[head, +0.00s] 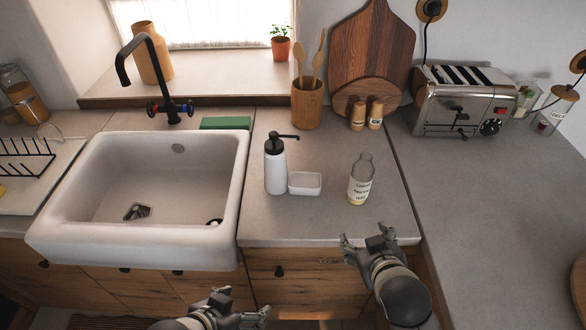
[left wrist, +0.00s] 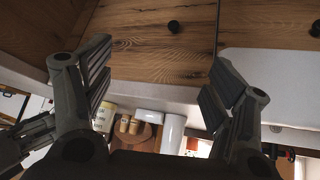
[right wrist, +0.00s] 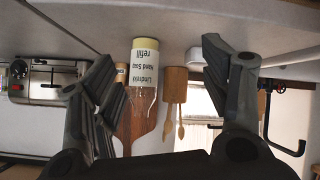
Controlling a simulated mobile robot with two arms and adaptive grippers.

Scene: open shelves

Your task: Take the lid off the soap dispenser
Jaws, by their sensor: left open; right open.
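The soap dispenser (head: 275,168) is a white bottle with a black pump lid (head: 283,140), standing upright on the counter right of the sink. The lid sits on the bottle. In the left wrist view the white bottle (left wrist: 173,134) shows upside down, far off. My left gripper (head: 238,308) is open and empty, low in front of the cabinet. My right gripper (head: 367,240) is open and empty at the counter's front edge, in front of the clear refill bottle (head: 361,180). In the right wrist view that labelled refill bottle (right wrist: 145,75) shows between the fingers, beyond them.
A small white dish (head: 305,183) stands right beside the dispenser. The white sink (head: 60,225) is to the left, with a green sponge (head: 226,123) behind. A utensil holder (head: 307,104), shakers and a toaster (head: 462,105) stand at the back. The right counter is mostly clear.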

